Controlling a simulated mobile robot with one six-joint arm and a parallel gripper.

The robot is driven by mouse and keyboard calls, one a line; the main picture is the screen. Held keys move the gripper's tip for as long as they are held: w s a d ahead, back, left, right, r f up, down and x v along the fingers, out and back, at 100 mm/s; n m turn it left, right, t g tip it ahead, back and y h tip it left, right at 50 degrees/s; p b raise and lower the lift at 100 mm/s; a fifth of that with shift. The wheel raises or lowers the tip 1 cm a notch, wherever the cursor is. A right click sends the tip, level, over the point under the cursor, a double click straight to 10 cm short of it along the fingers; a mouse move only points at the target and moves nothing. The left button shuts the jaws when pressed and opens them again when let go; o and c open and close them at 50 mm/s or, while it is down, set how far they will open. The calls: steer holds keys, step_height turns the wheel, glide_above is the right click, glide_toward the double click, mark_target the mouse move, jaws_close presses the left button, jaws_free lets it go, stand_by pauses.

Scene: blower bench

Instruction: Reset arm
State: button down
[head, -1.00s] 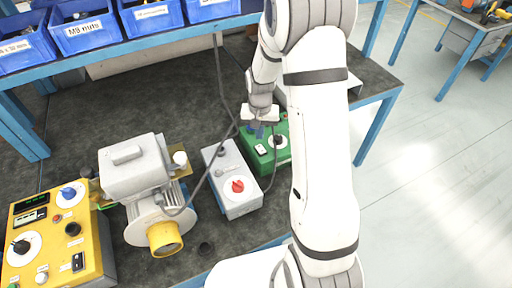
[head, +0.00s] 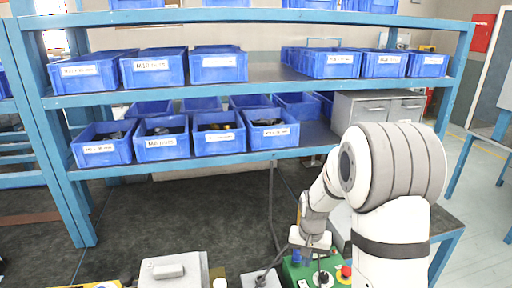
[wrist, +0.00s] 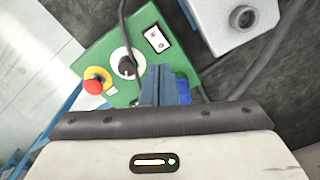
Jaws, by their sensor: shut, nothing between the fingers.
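My gripper (head: 302,256) is low over the bench, just above the green control box, at the lower middle of the head view. In the wrist view its blue fingers (wrist: 166,86) are together with nothing seen between them. The green box (wrist: 115,60) lies beyond the fingers, with a red emergency button on a yellow base (wrist: 95,84), a black knob (wrist: 127,67) and a white switch plate (wrist: 156,38). I cannot tell whether the fingers touch the box.
A grey box (wrist: 225,20) sits beside the green one, with dark cables near the fingers. A shelf (head: 270,84) with several blue bins (head: 218,132) stands over the back of the bench. The dark bench top (head: 170,222) is clear at centre left.

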steer(key=s+a+r+n+t, duration=0.1)
steer(key=s+r+n+t, duration=0.2)
steer(key=s+r, duration=1.5)
steer(key=s, duration=0.4)
steer(key=shift+a, duration=0.3)
